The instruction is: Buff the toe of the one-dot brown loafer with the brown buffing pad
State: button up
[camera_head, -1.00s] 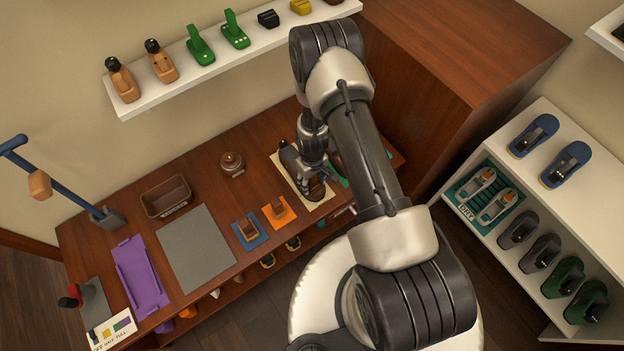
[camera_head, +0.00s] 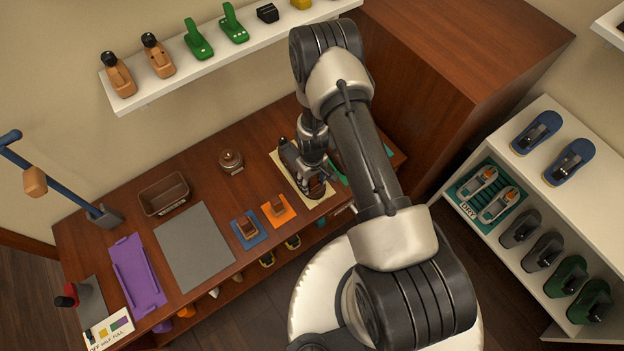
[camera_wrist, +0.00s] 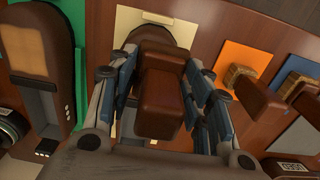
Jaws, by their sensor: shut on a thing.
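My gripper (camera_wrist: 165,90) is shut on the brown buffing pad (camera_wrist: 160,103), a brown block with a narrower grip between the blue-lined fingers. In the head view my gripper (camera_head: 316,184) is over the cream mat (camera_head: 281,161).
An orange mat (camera_head: 269,218) and a blue mat (camera_head: 239,239) carry brown-topped brushes beside the cream mat. A round jar (camera_head: 231,161), a brown bin (camera_head: 163,193), a grey mat (camera_head: 195,247) and a purple tray (camera_head: 134,275) lie farther left. A tall wooden cabinet (camera_head: 450,85) stands right.

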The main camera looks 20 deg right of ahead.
jog(key=shift+f+b, duration=0.4)
jog(key=shift+f, duration=0.1)
jog(key=shift+d, duration=0.1)
jog(key=shift+w+d+r, duration=0.1)
jog(key=shift+w+d, duration=0.05)
jog(key=shift+d, duration=0.15)
jog(key=shift+a, duration=0.1)
jog(key=shift+s+a, duration=0.35)
jog(key=shift+a, duration=0.4)
jog(key=shift+d, duration=0.15)
jog(key=shift+w+d+b, duration=0.3)
jog(key=shift+d+b, duration=0.05)
jog(key=shift+d, duration=0.35)
